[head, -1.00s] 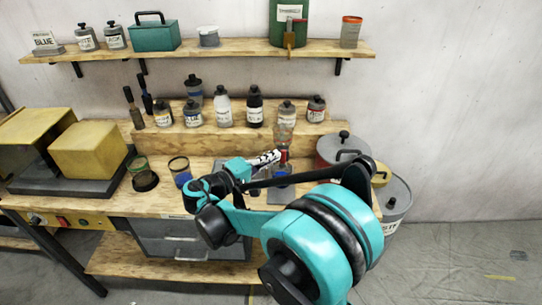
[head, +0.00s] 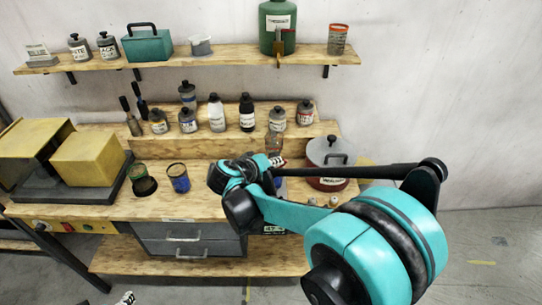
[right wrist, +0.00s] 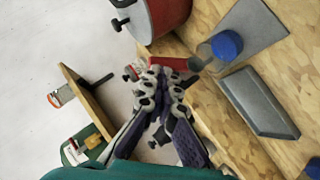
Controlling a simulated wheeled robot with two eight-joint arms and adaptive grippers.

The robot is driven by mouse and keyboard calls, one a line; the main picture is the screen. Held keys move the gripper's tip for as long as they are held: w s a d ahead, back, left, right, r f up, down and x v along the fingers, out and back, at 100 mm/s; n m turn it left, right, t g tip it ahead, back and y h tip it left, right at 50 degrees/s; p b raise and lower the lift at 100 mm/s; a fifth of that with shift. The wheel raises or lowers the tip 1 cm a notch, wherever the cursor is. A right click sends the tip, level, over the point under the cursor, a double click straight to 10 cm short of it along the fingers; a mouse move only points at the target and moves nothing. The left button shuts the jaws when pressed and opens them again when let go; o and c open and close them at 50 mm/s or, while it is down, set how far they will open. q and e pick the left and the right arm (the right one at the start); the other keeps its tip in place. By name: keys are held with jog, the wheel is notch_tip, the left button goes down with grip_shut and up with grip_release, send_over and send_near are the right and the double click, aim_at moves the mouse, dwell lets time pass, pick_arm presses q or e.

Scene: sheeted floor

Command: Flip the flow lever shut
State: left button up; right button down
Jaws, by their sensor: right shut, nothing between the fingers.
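A green tank (head: 277,15) stands on the upper shelf in the head view. A brass-coloured upright piece (head: 279,52) at its front looks like the tap; the lever's position is too small to tell. The tank also shows at the lower left of the right wrist view (right wrist: 88,140). My right gripper (right wrist: 160,85) is shut and empty, in the air over the bench near the red pot. In the head view it is mostly hidden behind my right arm, well below the tank. A black-and-white tip (head: 126,298) at the bottom edge may be my left gripper.
The red pot (head: 327,182) with a grey lid stands at the bench's right end. Several bottles line the ledge. The upper shelf (head: 225,57) holds a teal box (head: 147,45) and an orange-rimmed jar (head: 339,40).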

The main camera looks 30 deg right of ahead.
jog(key=y+p, duration=0.1)
jog(key=s+d+m+t+y, duration=0.1)
jog(key=d+m+y+p, duration=0.1)
jog(key=shift+s+d+f+p, duration=0.15)
jog(key=shift+f+p, duration=0.1)
jog(key=shift+p, duration=0.05)
jog(key=shift+s+d+f+m+t+y, duration=0.3)
jog(key=shift+d+f+t+y, duration=0.15)
jog(key=shift+f+y, duration=0.2)
jog(key=shift+s+d+f, duration=0.1)
jog(key=shift+d+f, duration=0.05)
jog(key=shift+d, duration=0.05)
dwell(0.4)
jog(key=s+a+r+p, duration=0.4)
jog(key=s+r+p, duration=0.1)
jog(key=r, duration=0.6)
jog(key=shift+s+a+p, duration=0.2)
jog(key=shift+s+p, duration=0.1)
jog(key=shift+p, duration=0.05)
